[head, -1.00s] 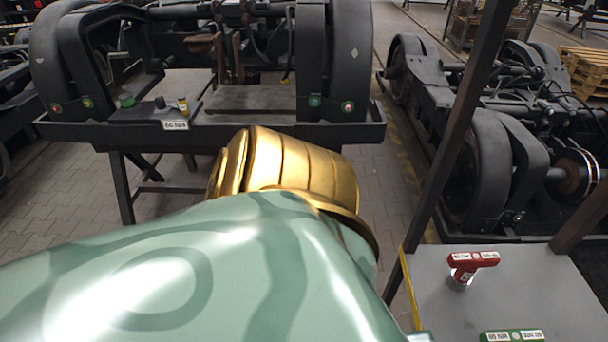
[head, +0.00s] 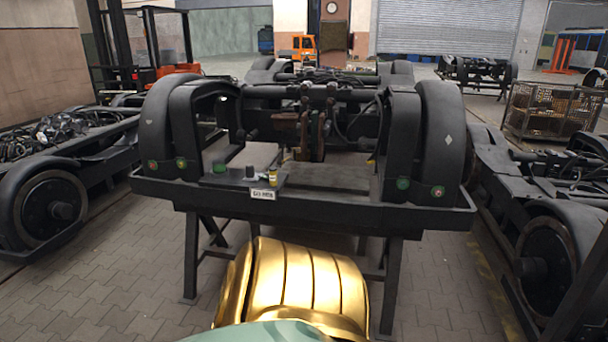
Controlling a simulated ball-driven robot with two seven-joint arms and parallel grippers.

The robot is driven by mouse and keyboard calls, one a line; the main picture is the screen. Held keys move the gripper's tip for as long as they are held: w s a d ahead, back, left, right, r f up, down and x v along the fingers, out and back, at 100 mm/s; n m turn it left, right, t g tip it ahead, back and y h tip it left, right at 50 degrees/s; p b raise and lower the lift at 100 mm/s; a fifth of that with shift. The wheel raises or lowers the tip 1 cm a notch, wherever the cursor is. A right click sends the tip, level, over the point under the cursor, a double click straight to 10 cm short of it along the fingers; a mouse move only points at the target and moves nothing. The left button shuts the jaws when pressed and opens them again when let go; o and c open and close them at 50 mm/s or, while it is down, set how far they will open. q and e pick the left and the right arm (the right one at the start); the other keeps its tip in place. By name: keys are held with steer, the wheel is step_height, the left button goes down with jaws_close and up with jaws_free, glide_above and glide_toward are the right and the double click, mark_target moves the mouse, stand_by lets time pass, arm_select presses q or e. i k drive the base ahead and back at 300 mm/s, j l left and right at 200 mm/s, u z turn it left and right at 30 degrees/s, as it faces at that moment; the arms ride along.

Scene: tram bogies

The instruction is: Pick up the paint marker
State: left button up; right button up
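No object is clearly recognisable as the paint marker. On the front ledge of the bogie (head: 330,206) stand a small yellow item (head: 272,178), a dark upright cylinder (head: 250,171) and a green item (head: 220,168). They are too small to identify surely; the yellow one may be the marker. A white label (head: 264,194) is on the ledge's front below them. A gold and green part of my own arm fills the bottom middle, in front of the bogie. No gripper fingers show.
The bogie rests on dark trestle legs (head: 191,255). Other bogies stand at the left (head: 50,208) and right (head: 545,250). A wire crate (head: 550,108) and an orange forklift (head: 160,50) are farther back. Paved floor (head: 110,260) is free at the front left.

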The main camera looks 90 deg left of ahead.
mark_target(272, 170)
steer(key=u, duration=2.65)
steer(key=i+l+u, duration=0.4)
steer(key=l, duration=0.2)
steer(key=i+l+u, duration=0.1)
steer(key=l+u, duration=0.15)
steer(key=i+l+u, duration=0.2)
steer(key=l, duration=0.2)
steer(key=k, duration=0.05)
